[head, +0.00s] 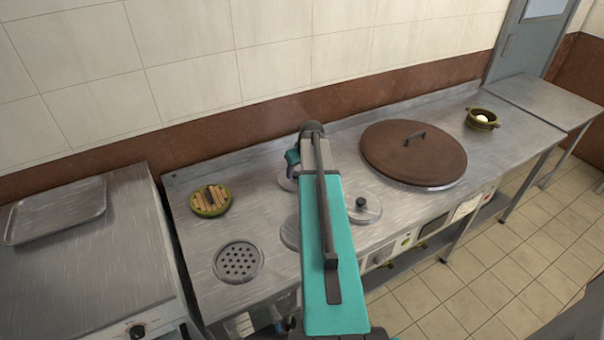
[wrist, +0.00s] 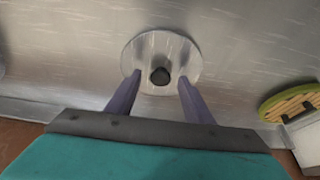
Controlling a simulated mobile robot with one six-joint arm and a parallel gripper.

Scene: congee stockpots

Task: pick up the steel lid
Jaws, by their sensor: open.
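A round steel lid (wrist: 146,50) with a black knob (wrist: 160,76) lies flat on the counter, under my gripper (wrist: 160,79). The gripper's two fingers are apart, one on each side of the knob, with nothing held between them; I cannot tell how high they are above the lid. In the head view, the lid (head: 285,181) is mostly hidden by my gripper (head: 292,158) and arm. A second round lid (head: 369,215) with a black knob lies to the right of my arm.
A large brown lid (head: 413,165) with a bar handle covers a pot to the right. A green basket of sticks (head: 210,201) sits left, above a round drain grate (head: 238,262). A grey tray (head: 56,213) lies far left. A green pot (head: 481,119) stands far right. The wall is close behind.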

